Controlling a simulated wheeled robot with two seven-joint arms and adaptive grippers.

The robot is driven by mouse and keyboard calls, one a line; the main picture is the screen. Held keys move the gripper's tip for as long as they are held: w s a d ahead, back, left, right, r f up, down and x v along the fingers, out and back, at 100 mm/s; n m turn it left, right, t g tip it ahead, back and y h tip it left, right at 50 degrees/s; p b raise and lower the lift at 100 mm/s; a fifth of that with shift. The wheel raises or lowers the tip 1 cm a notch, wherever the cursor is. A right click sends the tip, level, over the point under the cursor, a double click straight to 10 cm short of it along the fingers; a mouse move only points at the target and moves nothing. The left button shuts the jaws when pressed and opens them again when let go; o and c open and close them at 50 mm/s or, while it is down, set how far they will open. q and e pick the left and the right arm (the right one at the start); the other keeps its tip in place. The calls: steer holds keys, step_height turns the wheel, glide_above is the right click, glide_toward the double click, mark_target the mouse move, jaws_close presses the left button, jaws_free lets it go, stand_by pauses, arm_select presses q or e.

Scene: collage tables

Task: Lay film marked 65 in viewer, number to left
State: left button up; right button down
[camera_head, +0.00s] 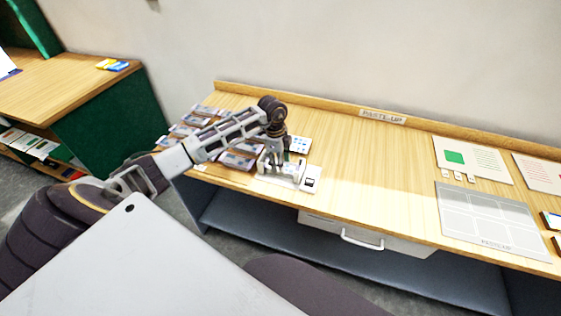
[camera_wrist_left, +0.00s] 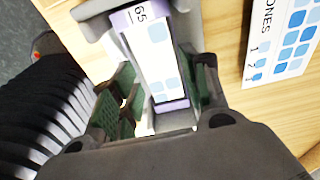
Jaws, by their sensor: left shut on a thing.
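The film marked 65 (camera_wrist_left: 155,62) is a long strip with a white face, pale blue squares and purple ends. My left gripper (camera_wrist_left: 160,95) is shut on it, with green-padded fingers on either side. In the left wrist view the number is at the top, turned sideways. In the head view my left gripper (camera_head: 279,158) is low over the pale grey viewer (camera_head: 287,181) near the table's front edge. Grey parts also flank the film in the wrist view. I cannot tell whether the film touches the viewer. My right gripper is out of view.
Several film packs (camera_head: 237,160) lie left of the viewer. A card with blue squares (camera_head: 300,144) lies behind it, and a small white card (camera_head: 311,178) stands at its right. The middle of the table (camera_head: 375,175) is clear. A grey paste-up sheet (camera_head: 485,220) lies farther right.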

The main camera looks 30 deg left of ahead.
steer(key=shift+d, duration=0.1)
arm_select(q)
steer(key=o, duration=1)
steer(key=shift+c, duration=0.2)
steer(key=shift+r, duration=0.1)
step_height(320, 180, up, 12)
steer(key=a, duration=0.1)
steer(key=shift+s+a, duration=0.15)
steer(key=shift+a, duration=0.05)
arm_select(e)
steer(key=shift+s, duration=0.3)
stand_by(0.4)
